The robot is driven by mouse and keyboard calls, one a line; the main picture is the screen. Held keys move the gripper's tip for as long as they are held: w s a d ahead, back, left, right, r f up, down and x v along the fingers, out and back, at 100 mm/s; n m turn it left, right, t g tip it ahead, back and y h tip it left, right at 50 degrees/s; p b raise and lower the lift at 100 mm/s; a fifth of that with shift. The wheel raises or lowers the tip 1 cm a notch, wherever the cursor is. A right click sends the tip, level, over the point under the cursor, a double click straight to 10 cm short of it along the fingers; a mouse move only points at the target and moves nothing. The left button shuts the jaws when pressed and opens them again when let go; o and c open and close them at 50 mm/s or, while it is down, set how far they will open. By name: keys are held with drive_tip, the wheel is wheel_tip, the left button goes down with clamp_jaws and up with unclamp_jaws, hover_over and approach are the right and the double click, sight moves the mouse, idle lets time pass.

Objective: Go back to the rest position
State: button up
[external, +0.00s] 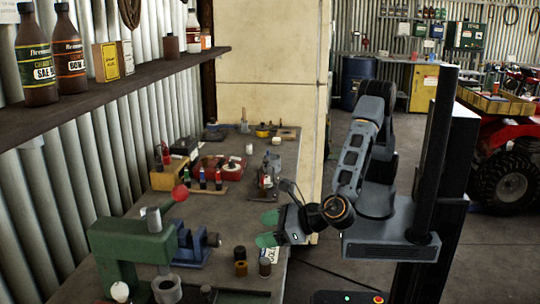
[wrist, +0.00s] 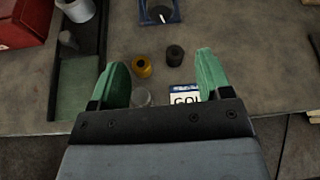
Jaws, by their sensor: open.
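My gripper (external: 268,228) hangs over the front edge of the workbench (external: 222,278) in the external view, with its two green fingers apart. In the wrist view my gripper (wrist: 162,82) is open, and nothing sits between its fingers. Below and beyond the fingers, a brass-coloured ring (wrist: 142,66) and a dark round piece (wrist: 175,54) stand on the bench. My arm is bent and reaches left from the column.
A green press (external: 128,240) with a red knob and a blue vise (external: 192,243) stand at the near left of the bench. A shelf (external: 110,92) with bottles runs above. Several small items crowd the far bench. Open floor (external: 335,265) lies between bench and base.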

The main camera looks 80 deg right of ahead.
drive_tip(key=d+f+m, duration=0.1)
drive_tip(key=s+f+m+g, duration=0.1)
drive_tip(key=m, duration=0.1)
drive_tip(key=s+d+f+m+g+h, duration=0.1)
drive_tip(key=shift+d+f, duration=0.25)
drive_tip(key=shift+d, duration=0.1)
drive_tip(key=d+m, duration=0.1)
drive_tip(key=s+d+m+g+h, duration=0.1)
drive_tip(key=m, duration=0.1)
drive_tip(key=d+m+g, duration=0.1)
drive_tip(key=d, duration=0.1)
drive_tip(key=shift+s+f+m, duration=0.15)
drive_tip(key=shift+f+m, duration=0.15)
drive_tip(key=shift+f, duration=0.1)
drive_tip(key=s+d+r+m+g+y, duration=0.1)
drive_tip(key=s+d+r+m+g, duration=0.1)
drive_tip(key=d+m, duration=0.7)
drive_tip(key=s+d+r+m+g+y, duration=0.1)
drive_tip(key=d+r+m, duration=0.3)
drive_tip(key=d+m, duration=0.5)
drive_tip(key=s+d+r+m+g+y, duration=0.1)
drive_tip(key=s+d+r+m+g, duration=0.1)
drive_tip(key=d+m, duration=0.8)
drive_tip(key=d+r, duration=0.1)
drive_tip(key=d, duration=0.2)
drive_tip(key=shift+s+d+r+g, duration=0.3)
drive_tip(key=shift+d+r, duration=0.05)
drive_tip(key=shift+c, duration=0.4)
